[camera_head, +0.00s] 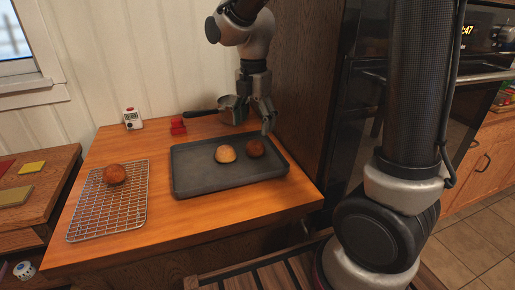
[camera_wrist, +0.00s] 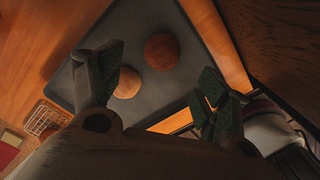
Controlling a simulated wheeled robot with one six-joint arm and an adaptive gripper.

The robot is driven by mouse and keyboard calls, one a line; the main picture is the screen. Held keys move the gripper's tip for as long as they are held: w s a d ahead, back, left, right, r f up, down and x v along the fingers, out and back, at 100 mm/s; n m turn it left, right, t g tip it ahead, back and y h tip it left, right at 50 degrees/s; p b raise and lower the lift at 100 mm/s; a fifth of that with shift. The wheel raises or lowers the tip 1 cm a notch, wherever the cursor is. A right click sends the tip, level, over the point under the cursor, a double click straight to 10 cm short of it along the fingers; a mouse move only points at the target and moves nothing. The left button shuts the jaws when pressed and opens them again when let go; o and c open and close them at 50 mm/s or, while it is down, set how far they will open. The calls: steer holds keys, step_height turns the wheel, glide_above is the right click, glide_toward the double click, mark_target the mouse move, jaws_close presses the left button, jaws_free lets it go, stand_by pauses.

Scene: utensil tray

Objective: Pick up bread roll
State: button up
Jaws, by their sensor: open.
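A dark brown bread roll (camera_head: 255,148) and a paler bread roll (camera_head: 225,154) sit side by side on a dark baking tray (camera_head: 190,180). Another brown roll (camera_head: 115,174) sits on a wire rack (camera_head: 95,218) at the left. My gripper (camera_head: 257,116) is open and empty, pointing down above the tray's back right part, close to the dark roll. In the wrist view the open fingers (camera_wrist: 158,84) are apart; the dark roll (camera_wrist: 161,51) lies beyond the gap between them. The paler roll (camera_wrist: 127,83) is beside the left finger, which hides its edge.
A saucepan (camera_head: 230,109) stands behind the tray, partly hidden by my gripper. A red object (camera_head: 178,126) and a white timer (camera_head: 132,119) stand at the table's back. A tall wooden panel (camera_head: 305,80) rises close to the right of the tray. The front of the table (camera_head: 180,222) is clear.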

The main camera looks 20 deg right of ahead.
mark_target(255, 141)
steer(key=f, duration=0.7)
steer(key=shift+d+f, duration=0.2)
steer(key=shift+f, duration=0.15)
steer(key=c, duration=0.9)
